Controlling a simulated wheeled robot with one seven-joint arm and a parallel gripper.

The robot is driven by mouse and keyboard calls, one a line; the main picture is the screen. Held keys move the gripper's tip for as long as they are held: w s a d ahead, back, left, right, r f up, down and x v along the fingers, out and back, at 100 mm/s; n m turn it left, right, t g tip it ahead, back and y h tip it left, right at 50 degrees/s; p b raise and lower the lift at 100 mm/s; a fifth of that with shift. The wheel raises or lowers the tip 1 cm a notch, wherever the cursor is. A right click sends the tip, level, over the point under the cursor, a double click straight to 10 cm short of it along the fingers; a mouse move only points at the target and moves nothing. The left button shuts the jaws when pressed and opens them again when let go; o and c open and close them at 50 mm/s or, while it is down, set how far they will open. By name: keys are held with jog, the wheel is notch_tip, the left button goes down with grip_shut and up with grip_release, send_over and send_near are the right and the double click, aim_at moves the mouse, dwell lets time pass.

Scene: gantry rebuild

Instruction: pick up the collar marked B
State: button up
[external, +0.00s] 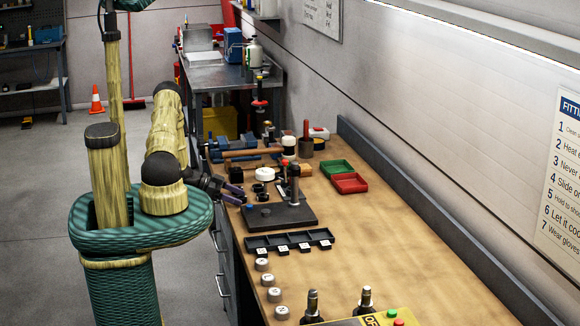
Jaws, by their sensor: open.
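Several short grey collars with pale marked tops stand in a row along the near left edge of the workbench, such as the farthest one (261,264) and a nearer one (274,294). Their marks are too small to read, so I cannot tell which is B. My gripper (238,194) is over the bench's left edge, farther back than the collars and apart from them. Its dark fingers are open, and I see nothing between them.
A black compartment tray (290,237) with white labels lies behind the collars. Behind it is a dark plate (280,217) with an upright post. Green (337,169) and red (350,183) trays sit farther right. Dark-topped tools and a yellow box stand nearest. The bench's right middle is clear.

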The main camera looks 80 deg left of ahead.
jog(key=c, duration=1.2)
jog(key=shift+r, duration=0.15)
notch_tip(320, 180, up, 10)
jog(key=shift+f+b, duration=0.1)
jog(key=shift+b, duration=0.9)
